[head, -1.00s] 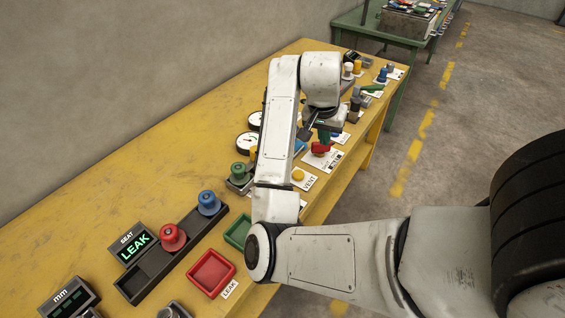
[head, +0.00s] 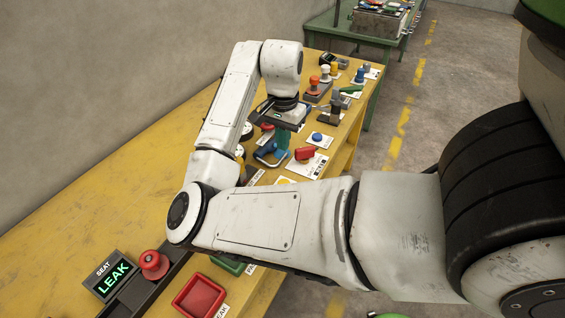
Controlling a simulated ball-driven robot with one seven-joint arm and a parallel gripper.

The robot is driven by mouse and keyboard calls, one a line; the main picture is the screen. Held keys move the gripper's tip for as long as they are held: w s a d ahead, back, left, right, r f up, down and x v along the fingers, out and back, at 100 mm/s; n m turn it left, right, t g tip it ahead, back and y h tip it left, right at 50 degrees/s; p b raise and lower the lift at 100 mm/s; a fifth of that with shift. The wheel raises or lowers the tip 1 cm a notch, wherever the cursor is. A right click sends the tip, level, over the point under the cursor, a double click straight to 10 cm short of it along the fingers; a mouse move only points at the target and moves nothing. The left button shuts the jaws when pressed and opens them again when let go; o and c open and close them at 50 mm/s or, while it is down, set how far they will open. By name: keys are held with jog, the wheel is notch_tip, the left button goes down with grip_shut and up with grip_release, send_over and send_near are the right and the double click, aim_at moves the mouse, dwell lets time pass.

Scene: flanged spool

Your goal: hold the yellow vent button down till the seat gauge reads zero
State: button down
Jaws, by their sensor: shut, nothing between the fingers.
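The yellow vent button (head: 285,180) is only a sliver above the edge of my forearm; the rest of it and its label are hidden. The seat gauge (head: 113,277) is a dark box marked SEAT at the lower left, showing LEAK in green letters. My gripper (head: 282,147) points down with its green fingers shut and empty. It is over the bench beyond the vent button, beside a blue fixture and left of a red control. I cannot tell whether its tips touch anything.
The yellow bench (head: 110,195) runs along the wall. A red knob (head: 154,264) stands beside the gauge, and a red tray (head: 199,296) lies in front. A red control (head: 304,153) and a blue button (head: 317,137) sit right of my gripper. The left bench top is clear.

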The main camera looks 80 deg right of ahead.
notch_tip(320, 180, down, 14)
jog(key=shift+r, duration=0.2)
dwell(0.4)
jog(key=shift+s+a+f, duration=0.15)
jog(key=shift+f, duration=1.25)
jog(key=r+p, duration=0.4)
jog(key=r, duration=0.1)
jog(key=shift+d+r+p, duration=0.2)
jog(key=shift+r+p, duration=0.05)
jog(key=shift+p, duration=0.1)
notch_tip(320, 180, up, 10)
jog(key=b, duration=0.1)
jog(key=shift+w+f, duration=0.15)
jog(key=shift+w, duration=0.05)
